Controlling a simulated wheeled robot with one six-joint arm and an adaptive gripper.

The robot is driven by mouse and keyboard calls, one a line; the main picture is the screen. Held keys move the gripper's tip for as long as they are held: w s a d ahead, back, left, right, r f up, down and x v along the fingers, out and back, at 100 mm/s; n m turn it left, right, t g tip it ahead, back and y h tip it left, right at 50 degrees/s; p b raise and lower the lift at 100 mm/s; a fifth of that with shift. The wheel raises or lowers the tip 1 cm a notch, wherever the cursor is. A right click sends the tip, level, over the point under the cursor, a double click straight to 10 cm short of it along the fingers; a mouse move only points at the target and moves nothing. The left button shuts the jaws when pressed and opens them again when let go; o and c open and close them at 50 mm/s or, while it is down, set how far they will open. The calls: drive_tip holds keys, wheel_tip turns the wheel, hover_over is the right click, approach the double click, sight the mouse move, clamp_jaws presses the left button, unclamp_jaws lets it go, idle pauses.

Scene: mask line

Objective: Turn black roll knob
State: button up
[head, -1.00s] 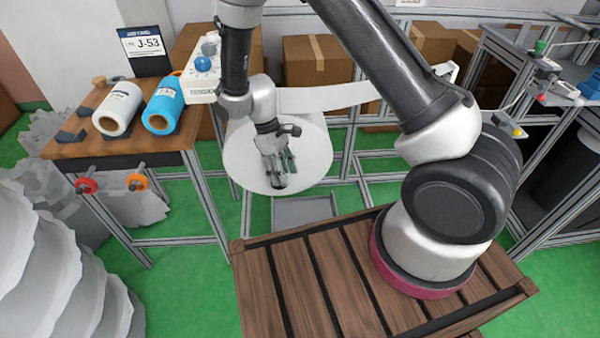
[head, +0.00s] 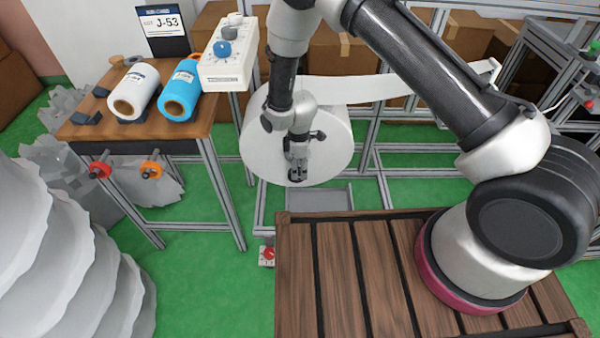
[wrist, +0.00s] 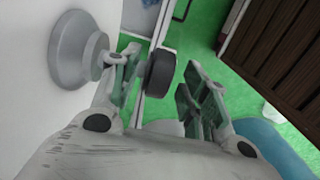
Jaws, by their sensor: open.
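The black roll knob (wrist: 161,73) shows in the wrist view as a short dark cylinder. It lies between the two fingers of my gripper (wrist: 163,88), closer to the left finger, with a gap to the right finger. My gripper is open. A grey hub (wrist: 70,50) stands out from the white roll (wrist: 30,50) to the left of the knob; the left finger hides what lies between hub and knob. In the head view my gripper (head: 297,168) is in front of the large white roll (head: 330,150), and the knob cannot be clearly told apart there.
A wooden table (head: 80,130) at left holds a white roll (head: 137,92) and a blue roll (head: 181,92). A panel with dials (head: 226,70) stands beside it. Red (head: 98,170) and orange (head: 150,170) knobs stick out below. A grey tray (head: 320,198) lies under the large roll.

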sight(290, 171)
drive_tip(key=shift+f, duration=1.6)
drive_tip(key=c, duration=0.9)
drive_tip(key=shift+s+h, duration=0.15)
drive_tip(key=shift+h, duration=0.25)
drive_tip(key=shift+c, duration=0.2)
drive_tip(key=shift+a+h, duration=0.15)
drive_tip(key=shift+h, duration=0.65)
drive_tip(key=h, duration=0.3)
drive_tip(key=shift+a, duration=0.2)
drive_tip(key=h, duration=0.5)
drive_tip(key=shift+a, duration=0.2)
drive_tip(key=shift+s+h, duration=0.1)
drive_tip(key=shift+h, duration=0.4)
